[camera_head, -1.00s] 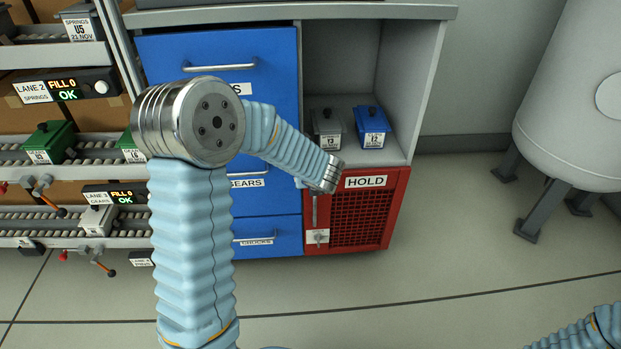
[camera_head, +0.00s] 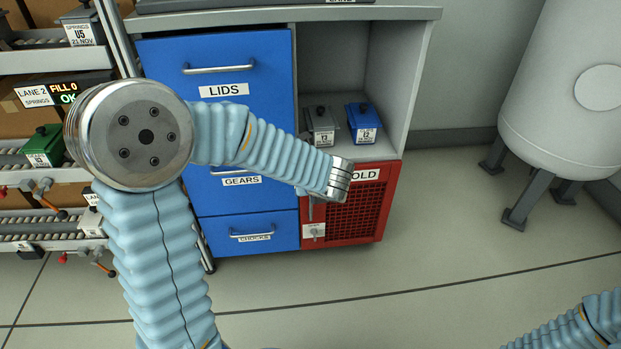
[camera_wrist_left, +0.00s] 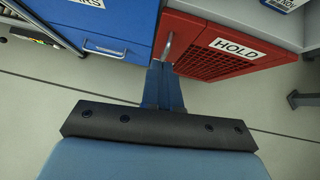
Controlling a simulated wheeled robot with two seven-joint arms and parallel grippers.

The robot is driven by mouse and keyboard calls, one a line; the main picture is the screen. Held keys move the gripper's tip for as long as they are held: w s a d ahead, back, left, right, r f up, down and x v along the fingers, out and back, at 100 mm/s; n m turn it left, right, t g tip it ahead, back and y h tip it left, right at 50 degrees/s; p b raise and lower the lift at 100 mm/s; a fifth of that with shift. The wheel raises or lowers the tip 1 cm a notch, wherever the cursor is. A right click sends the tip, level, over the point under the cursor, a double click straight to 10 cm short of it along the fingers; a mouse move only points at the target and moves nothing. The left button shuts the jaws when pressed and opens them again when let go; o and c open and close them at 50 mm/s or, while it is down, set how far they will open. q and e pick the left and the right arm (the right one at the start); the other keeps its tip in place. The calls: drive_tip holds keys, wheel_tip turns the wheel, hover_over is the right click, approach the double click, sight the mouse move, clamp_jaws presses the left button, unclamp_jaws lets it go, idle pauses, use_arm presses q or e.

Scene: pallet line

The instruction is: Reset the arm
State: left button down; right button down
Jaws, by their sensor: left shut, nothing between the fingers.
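My left arm (camera_head: 160,250) rises from the bottom of the head view and bends right at a metal joint. Its metal wrist cuff (camera_head: 340,178) is in front of the red HOLD compartment (camera_head: 352,218); the gripper itself is hidden there.
A blue drawer unit (camera_head: 225,130) stands behind my left arm. A grey bin (camera_head: 320,128) and a blue bin (camera_head: 364,125) sit on the shelf above HOLD. Roller lanes with a green bin (camera_head: 45,145) are at left, a pale tank (camera_head: 560,100) at right.

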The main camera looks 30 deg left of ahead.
use_arm(q)
drive_tip(key=s+d+f+n+g+h+p, duration=0.1)
drive_tip(key=s+d+f+n+g+h, duration=0.1)
drive_tip(key=s+d+f+n, duration=0.3)
drive_tip(key=s+d+f+n+g+h+p, duration=0.2)
drive_tip(key=s+d+f+n+h, duration=0.2)
drive_tip(key=s+f+n, duration=0.4)
drive_tip(key=s+d+f+n+g+h+p, duration=0.1)
drive_tip(key=s+d+f+n, duration=0.5)
drive_tip(key=f+n, duration=0.7)
drive_tip(key=n+g+h, duration=0.1)
drive_tip(key=n+h, duration=0.1)
drive_tip(key=n, duration=0.2)
drive_tip(key=shift+s+d+f+h, duration=0.15)
drive_tip(key=shift+d+f+h, duration=0.05)
drive_tip(key=shift+h, duration=0.2)
